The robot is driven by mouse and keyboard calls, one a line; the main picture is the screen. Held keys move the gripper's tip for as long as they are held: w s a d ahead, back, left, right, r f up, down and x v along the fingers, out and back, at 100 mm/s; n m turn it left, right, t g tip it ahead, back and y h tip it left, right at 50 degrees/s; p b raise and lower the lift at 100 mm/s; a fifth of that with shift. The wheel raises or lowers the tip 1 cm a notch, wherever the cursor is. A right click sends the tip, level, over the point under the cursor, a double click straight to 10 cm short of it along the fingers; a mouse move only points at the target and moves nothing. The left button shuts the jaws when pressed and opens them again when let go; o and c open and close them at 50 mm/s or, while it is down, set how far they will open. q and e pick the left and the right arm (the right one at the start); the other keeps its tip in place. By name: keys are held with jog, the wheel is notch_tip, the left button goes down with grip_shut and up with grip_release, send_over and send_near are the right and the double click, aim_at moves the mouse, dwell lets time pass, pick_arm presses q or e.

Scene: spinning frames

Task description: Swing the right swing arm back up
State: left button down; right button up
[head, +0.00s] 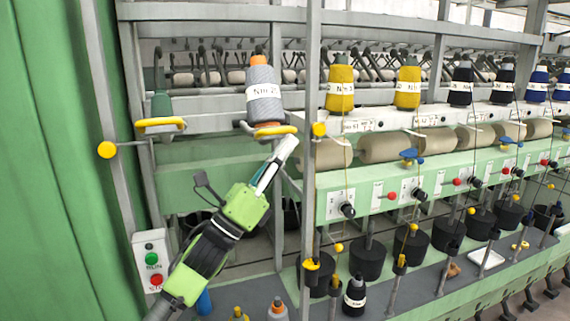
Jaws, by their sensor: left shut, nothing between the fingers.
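The right swing arm (270,131) shows a yellow handle and an orange base, with a grey yarn cone (264,100) standing upright on it, orange at its top and labelled. The left swing arm (161,125) has a yellow handle and a bare green cone holder (160,105). My left gripper (288,145) is shut and empty. Its tip is just below the right end of the right swing arm's yellow handle; I cannot tell whether it touches. My right gripper is not in view.
A grey upright post (310,60) stands just right of my left gripper. Yellow cones (340,90) and beige rolls (383,146) line the frame to the right. A RUN/stop button box (150,262) is at lower left. Bobbins (354,296) stand on the dark deck below.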

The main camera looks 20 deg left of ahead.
pick_arm(q)
jog(key=r, duration=0.1)
jog(key=r+p, duration=0.1)
jog(key=r, duration=0.3)
jog(key=shift+w+a, duration=0.2)
jog(key=shift+w, duration=0.05)
